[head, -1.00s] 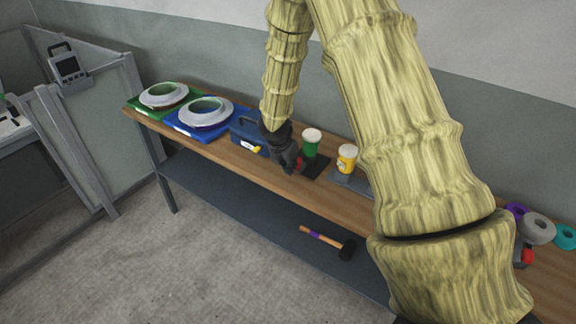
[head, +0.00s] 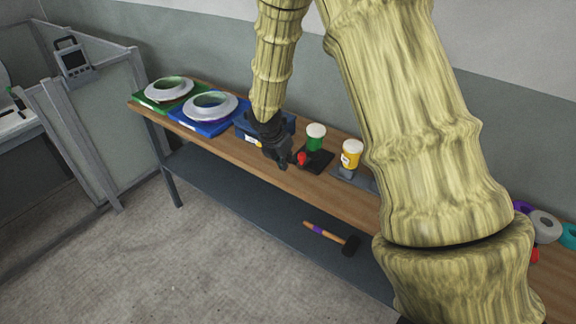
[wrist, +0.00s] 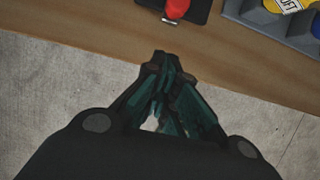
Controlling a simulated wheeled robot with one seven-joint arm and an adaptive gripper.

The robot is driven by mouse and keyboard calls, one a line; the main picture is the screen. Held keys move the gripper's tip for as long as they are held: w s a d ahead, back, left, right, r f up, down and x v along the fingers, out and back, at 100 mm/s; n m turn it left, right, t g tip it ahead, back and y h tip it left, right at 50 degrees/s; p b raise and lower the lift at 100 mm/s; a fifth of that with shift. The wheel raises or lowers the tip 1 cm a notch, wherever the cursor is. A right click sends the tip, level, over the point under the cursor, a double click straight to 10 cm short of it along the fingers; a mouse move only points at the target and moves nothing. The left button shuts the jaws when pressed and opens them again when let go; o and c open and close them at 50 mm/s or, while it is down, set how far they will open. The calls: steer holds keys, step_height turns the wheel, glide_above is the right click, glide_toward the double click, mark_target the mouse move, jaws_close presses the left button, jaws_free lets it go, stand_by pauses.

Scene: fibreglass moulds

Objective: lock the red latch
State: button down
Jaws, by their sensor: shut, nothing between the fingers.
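The red latch (head: 302,158) sits at the front of a black base plate (head: 318,163) on the wooden bench. A green jar with a white lid (head: 316,138) stands on that plate. In the wrist view the red latch (wrist: 176,8) shows at the top edge, cut off by the frame, with a small metal piece below it. My gripper (head: 284,165) is at the bench's front edge, just left of the latch in the head view. In the wrist view my gripper (wrist: 165,62) has its fingers together and empty, apart from the latch.
A blue box (head: 243,127) stands behind my gripper. A yellow jar (head: 351,153) stands on a grey tray (wrist: 262,18) to the right. White ring moulds (head: 211,105) lie at the left. A mallet (head: 335,238) lies on the lower shelf.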

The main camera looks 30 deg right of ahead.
steer(key=v, duration=0.6)
steer(key=shift+b, duration=0.4)
steer(key=shift+a, duration=0.1)
steer(key=s+a+f+m+g+y, duration=0.1)
steer(key=s+a+f+m+y, duration=0.2)
steer(key=s+f, duration=0.4)
steer(key=s+a+f+m, duration=0.4)
steer(key=a+f, duration=0.2)
steer(key=f, duration=0.3)
steer(key=s+a+f+m+g+y, duration=0.1)
steer(key=s+a+f+m+y, duration=0.2)
steer(key=s+f, duration=0.4)
steer(key=s+a+f+m+h, duration=0.1)
steer(key=s+f+m, duration=0.4)
steer(key=s, duration=0.5)
steer(key=s+a+f+m+h, duration=0.1)
steer(key=s+a+f+m, duration=0.1)
steer(key=s+f+m, duration=0.4)
steer(key=s+m, duration=0.1)
steer(key=s, duration=0.3)
steer(key=shift+s+f+m, duration=0.2)
steer(key=shift+m, duration=0.2)
